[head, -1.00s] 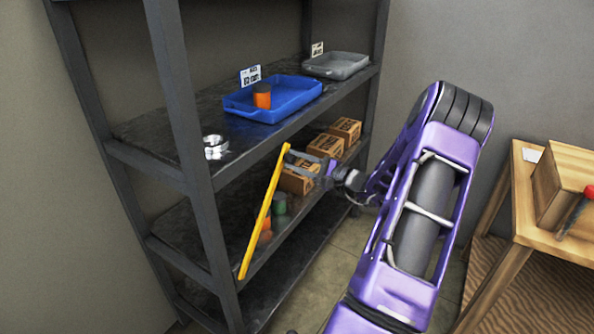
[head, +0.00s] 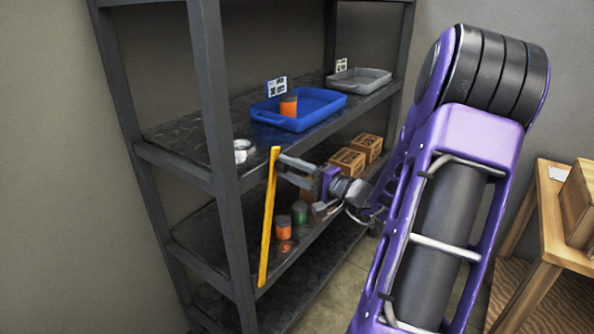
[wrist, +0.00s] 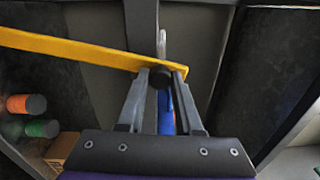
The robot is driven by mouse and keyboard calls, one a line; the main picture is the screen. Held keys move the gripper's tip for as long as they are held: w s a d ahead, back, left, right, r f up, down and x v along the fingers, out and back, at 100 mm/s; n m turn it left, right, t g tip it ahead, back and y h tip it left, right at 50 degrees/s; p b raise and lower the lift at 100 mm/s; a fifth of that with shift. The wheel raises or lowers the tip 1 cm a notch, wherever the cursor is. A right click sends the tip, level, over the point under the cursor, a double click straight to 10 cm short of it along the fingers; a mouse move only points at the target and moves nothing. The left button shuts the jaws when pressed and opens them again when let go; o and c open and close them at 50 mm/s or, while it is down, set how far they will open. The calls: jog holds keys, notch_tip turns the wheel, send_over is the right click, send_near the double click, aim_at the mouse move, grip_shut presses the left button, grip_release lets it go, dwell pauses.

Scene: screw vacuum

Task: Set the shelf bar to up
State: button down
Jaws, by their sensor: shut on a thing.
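The yellow shelf bar (head: 267,225) stands steeply in front of the shelf rack in the head view, nearly upright, with its top end leaning slightly right. My gripper (head: 279,164) is at the bar's upper end, its fingers reaching in from the right. In the wrist view the bar (wrist: 80,50) runs from the left edge to the fingers. There my gripper (wrist: 163,78) is shut on a dark round knob at the bar's end. The bar's lower end (head: 262,282) is by the rack's front post.
The shelf rack (head: 212,90) holds a blue tray (head: 335,103) with an orange can (head: 289,106), a grey tray (head: 385,77) and a metallic round item (head: 243,150). Boxes (head: 347,162) and cans (head: 299,212) are on the shelf below. A wooden table (head: 553,235) is at right.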

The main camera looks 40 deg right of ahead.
jog(key=shift+s+a, duration=0.1)
jog(key=shift+a, duration=0.2)
jog(key=shift+r, duration=0.1)
jog(key=c, duration=0.6)
grip_release()
jog(key=shift+s, duration=0.1)
jog(key=v, duration=1.7)
jog(key=shift+s, duration=0.15)
